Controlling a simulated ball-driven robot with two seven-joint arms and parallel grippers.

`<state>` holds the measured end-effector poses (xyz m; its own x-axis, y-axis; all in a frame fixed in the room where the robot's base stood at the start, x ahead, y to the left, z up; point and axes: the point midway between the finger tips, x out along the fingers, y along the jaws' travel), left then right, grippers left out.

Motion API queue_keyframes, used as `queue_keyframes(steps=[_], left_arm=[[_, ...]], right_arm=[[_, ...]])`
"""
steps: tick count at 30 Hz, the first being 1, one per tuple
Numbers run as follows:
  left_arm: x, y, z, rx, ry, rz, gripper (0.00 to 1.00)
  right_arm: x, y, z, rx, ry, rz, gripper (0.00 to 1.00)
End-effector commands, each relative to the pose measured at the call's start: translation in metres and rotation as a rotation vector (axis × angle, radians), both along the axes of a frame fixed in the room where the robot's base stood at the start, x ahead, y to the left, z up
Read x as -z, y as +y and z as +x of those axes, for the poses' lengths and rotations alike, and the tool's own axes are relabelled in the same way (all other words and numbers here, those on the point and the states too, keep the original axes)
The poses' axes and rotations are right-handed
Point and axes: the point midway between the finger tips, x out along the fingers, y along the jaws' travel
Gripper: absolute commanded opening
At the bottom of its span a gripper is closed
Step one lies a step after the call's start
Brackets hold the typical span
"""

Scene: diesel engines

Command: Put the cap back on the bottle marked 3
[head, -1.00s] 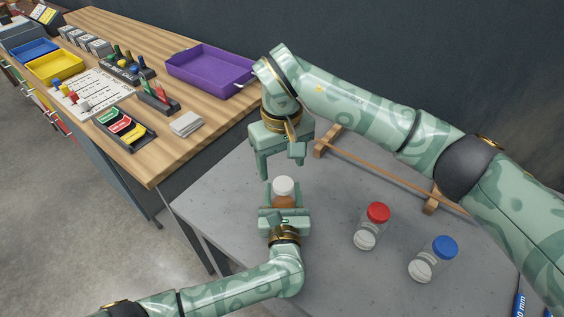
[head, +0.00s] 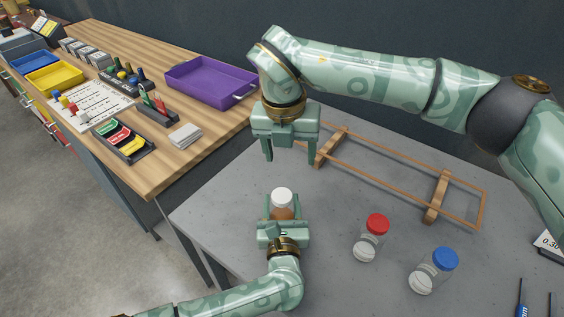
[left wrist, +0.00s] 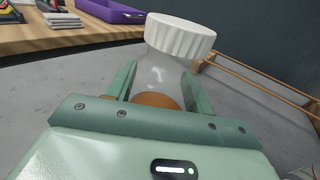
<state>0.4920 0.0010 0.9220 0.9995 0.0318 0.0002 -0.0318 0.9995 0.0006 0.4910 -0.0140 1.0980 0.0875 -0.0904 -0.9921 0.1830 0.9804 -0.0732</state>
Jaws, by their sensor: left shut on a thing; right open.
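A clear bottle (head: 282,213) with orange-brown contents stands upright between the fingers of my left gripper (head: 283,222), which is shut on it. A white ribbed cap (head: 282,195) sits on top of this bottle. In the left wrist view the cap (left wrist: 180,36) covers the neck of the bottle (left wrist: 160,78). I cannot see a number on the bottle. My right gripper (head: 290,150) is open and empty, above and behind the cap, apart from it. Two other bottles, one with a red cap (head: 377,223) and one with a blue cap (head: 445,258), stand to the right.
A wooden rack frame (head: 437,195) lies on the grey table (head: 330,275) behind the bottles. A wooden bench (head: 190,180) at the left carries a purple tray (head: 205,90), a yellow bin (head: 55,76) and small parts. Grey table surface is free between the held bottle and the red-capped one.

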Motion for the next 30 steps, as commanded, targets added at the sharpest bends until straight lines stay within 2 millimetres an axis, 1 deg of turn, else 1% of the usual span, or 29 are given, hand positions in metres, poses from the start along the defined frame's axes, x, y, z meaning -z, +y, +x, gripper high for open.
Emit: queue_keyframes(steps=[1,3,8,9,11,15,21,24,27,30], left_arm=[[0.000,0.000,0.000,0.000,0.001,0.000,0.00],[0.000,0.000,0.000,0.000,0.001,0.000,0.00],[0.000,0.000,0.000,0.001,0.001,0.000,0.00],[0.000,0.000,0.000,0.001,0.001,0.000,0.00],[0.000,0.000,0.000,0.001,0.001,-0.001,0.00],[0.000,0.000,0.000,0.001,0.001,-0.001,0.00],[0.000,0.000,0.000,0.001,0.001,-0.001,0.00],[0.000,0.000,0.000,0.001,0.001,-0.001,0.00],[0.000,0.000,0.000,0.001,0.001,-0.001,0.00],[0.000,0.000,0.000,0.001,0.001,-0.001,0.00]], right_arm=[[0.000,0.000,-0.001,-0.149,0.017,-0.013,0.64],[0.002,0.000,-0.002,-0.381,0.044,-0.028,0.64],[0.005,0.001,-0.006,-0.909,0.103,-0.055,0.64],[0.006,0.001,-0.007,-1.041,0.117,-0.059,0.64],[0.007,0.002,-0.008,-1.240,0.135,-0.064,0.64],[0.013,0.004,-0.013,-1.701,0.172,-0.068,0.64],[0.016,0.009,-0.018,-2.345,0.180,-0.071,0.64],[0.016,0.012,-0.019,-2.618,0.166,-0.081,0.64],[0.016,0.014,-0.019,-2.831,0.153,-0.098,0.64],[0.016,0.014,-0.019,-2.975,0.146,-0.117,0.64]])
